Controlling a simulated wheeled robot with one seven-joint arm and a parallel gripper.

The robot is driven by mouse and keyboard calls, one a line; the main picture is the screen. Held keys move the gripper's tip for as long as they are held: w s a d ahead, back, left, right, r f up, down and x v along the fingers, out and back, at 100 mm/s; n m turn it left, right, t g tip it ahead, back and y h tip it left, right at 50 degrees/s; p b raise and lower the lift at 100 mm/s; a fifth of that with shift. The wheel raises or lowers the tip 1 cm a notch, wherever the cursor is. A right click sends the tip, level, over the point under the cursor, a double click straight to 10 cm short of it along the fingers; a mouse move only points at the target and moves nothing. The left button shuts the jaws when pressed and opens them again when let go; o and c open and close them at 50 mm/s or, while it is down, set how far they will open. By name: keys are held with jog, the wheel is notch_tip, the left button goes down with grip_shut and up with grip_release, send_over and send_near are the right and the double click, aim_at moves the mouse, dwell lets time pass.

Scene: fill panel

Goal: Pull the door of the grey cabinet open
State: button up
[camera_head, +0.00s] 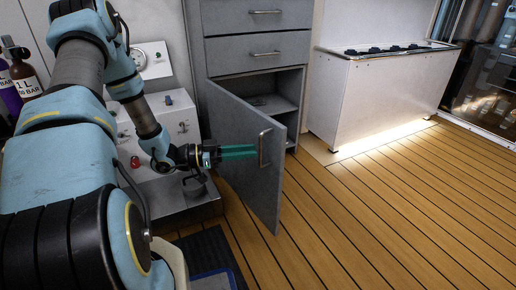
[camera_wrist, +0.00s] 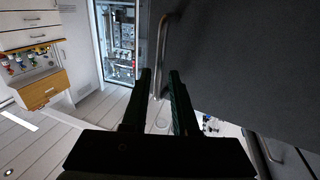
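The grey cabinet's door (camera_head: 245,165) stands swung partly open in the head view, with a dark shelf space showing behind it. Its upright metal bar handle (camera_head: 264,149) is near the free edge. My gripper (camera_head: 256,150) points at the handle from the left, its green fingertips close to the bar. In the wrist view the dark door (camera_wrist: 245,60) fills the upper right. The handle (camera_wrist: 161,40) runs down between my two fingertips (camera_wrist: 159,73), which are apart with gaps beside the bar. I cannot tell whether either finger touches it.
Closed drawers (camera_head: 262,48) sit above the opening. A white unit with a hob (camera_head: 375,100) stands to the right. A white machine (camera_head: 175,120) is left of the door, behind my arm. The wooden floor (camera_head: 380,210) in front and to the right is clear.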

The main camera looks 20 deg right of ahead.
jog(key=w+a+p, duration=0.1)
jog(key=a, duration=0.5)
jog(key=shift+a, duration=0.3)
jog(key=w+a+r+n+t+y, duration=0.1)
jog(key=w+a+n+t+y, duration=0.1)
jog(key=w+n+t+y, duration=0.3)
jog(key=w+a+r+n+t+y, duration=0.1)
jog(key=w+a+t+y, duration=0.25)
jog(key=w, duration=0.35)
jog(key=s+a+r+n+y, duration=0.3)
jog(key=a+r+n+y, duration=0.1)
jog(key=a+n+y, duration=0.3)
jog(key=s+a+r+n+g+y, duration=0.1)
jog(key=s+a+r+n+g, duration=0.15)
jog(key=s, duration=0.65)
jog(key=s+a+r+n+g+y, duration=0.1)
jog(key=s+a+r+n+g, duration=0.15)
jog(key=s, duration=0.65)
notch_tip(320, 180, up, 36)
jog(key=p, duration=3.6)
jog(key=shift+w+d+n+t, duration=0.3)
jog(key=shift+w+t, duration=0.05)
jog(key=shift+t, duration=0.1)
